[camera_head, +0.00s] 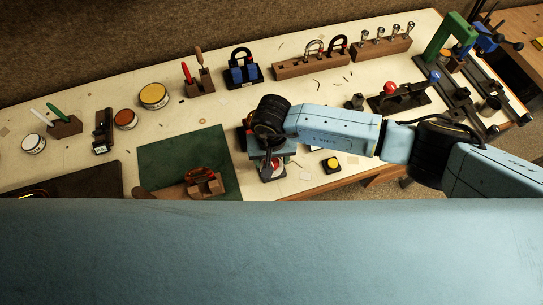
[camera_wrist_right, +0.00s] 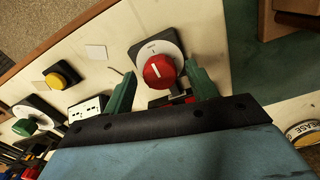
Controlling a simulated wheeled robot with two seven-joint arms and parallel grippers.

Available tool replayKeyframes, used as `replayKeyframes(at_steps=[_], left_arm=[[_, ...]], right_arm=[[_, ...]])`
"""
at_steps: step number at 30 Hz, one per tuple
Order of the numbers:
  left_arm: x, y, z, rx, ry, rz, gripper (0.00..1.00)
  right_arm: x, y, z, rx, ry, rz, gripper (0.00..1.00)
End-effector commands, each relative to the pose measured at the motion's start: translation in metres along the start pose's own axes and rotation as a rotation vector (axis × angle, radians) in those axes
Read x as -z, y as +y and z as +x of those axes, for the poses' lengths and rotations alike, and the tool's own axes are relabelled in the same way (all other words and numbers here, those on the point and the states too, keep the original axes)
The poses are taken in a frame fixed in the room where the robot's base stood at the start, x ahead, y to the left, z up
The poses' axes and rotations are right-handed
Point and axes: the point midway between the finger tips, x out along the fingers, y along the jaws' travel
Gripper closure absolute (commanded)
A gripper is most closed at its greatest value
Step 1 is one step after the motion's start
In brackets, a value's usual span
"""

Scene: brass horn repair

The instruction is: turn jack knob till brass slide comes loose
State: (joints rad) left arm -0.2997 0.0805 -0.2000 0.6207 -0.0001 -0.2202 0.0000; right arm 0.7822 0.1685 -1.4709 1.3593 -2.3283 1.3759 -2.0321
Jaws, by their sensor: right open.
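A red knob (camera_wrist_right: 158,72) with a white pointer line sits on a round pale dial plate (camera_wrist_right: 150,50) in the right wrist view. It also shows partly under my gripper in the head view (camera_head: 267,173). My right gripper (camera_wrist_right: 161,69) is open, its two green fingers on either side of the knob, with visible gaps; contact cannot be told. In the head view the right gripper (camera_head: 271,160) points down over the dial. A coppery curved piece (camera_head: 198,172) lies at a wooden block on the green mat; I cannot tell whether it is the brass slide. My left gripper is not visible.
The green mat (camera_head: 165,155) lies left of the right gripper. A yellow button (camera_head: 332,164) stands right of it, and a green knob (camera_wrist_right: 26,126) shows in the wrist view. Racks, tins and clamps line the back of the bench (camera_head: 215,112).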

Motion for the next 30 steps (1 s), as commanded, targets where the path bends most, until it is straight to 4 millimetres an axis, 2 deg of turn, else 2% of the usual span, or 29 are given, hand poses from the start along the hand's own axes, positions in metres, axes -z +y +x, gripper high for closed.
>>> replayKeyframes(at_steps=[5,15,23,30], left_arm=[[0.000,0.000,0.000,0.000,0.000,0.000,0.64],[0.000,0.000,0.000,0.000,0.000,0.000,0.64],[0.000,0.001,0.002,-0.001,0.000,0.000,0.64],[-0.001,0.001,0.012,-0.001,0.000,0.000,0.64]], right_arm=[[0.000,0.000,0.000,0.000,0.000,0.000,0.43],[0.000,0.000,-0.001,0.001,0.000,0.000,0.86],[0.000,0.000,0.000,0.001,0.000,0.021,0.87],[0.000,0.000,0.001,-0.001,0.000,0.132,0.87]])
